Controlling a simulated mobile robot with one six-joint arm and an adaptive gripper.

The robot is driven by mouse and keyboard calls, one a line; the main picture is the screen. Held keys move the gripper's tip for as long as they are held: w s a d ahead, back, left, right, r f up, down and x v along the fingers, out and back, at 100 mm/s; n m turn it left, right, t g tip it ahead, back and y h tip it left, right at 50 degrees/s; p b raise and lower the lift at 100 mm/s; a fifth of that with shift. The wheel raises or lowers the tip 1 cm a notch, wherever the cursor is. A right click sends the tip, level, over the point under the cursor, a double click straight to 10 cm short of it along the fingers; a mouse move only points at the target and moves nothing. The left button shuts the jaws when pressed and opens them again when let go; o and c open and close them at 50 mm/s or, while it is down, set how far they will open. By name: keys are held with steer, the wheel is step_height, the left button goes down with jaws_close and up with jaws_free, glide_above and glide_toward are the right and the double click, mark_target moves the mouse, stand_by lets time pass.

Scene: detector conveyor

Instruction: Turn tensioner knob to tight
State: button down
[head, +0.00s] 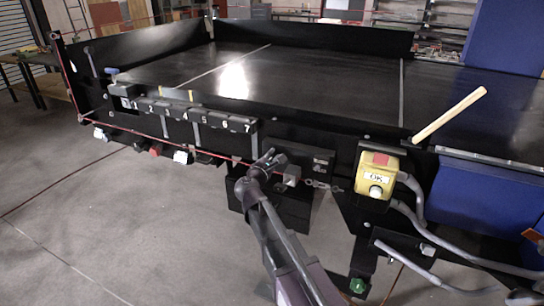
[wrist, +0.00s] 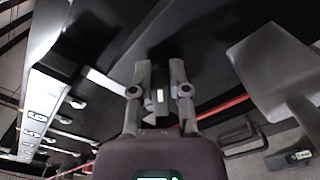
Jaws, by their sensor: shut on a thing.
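My gripper (head: 268,160) is at the front side of the black conveyor, right of the numbered row. In the wrist view my gripper (wrist: 158,85) has a finger on each side of a narrow dark piece with a white mark, the tensioner knob (wrist: 159,76), and is shut on it. In the head view my gripper and wrist hide the knob. I cannot read from these views how far it is turned.
A yellow button box (head: 375,176) with a red top and an "OK" label is right of my gripper. A red cord (head: 140,132) runs along the conveyor's front. A wooden stick (head: 450,115) stands out above the belt (head: 300,75).

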steer(key=m, duration=0.3)
steer(key=shift+s+d+f+m, duration=0.1)
steer(key=shift+d+f+m, duration=0.15)
steer(key=shift+f+m, duration=0.15)
steer(key=shift+d+f+m+b, duration=0.15)
steer(key=shift+m+b, duration=0.4)
steer(key=shift+m, duration=1.45)
steer(key=c, duration=0.6)
jaws_free()
steer(key=shift+f, duration=0.1)
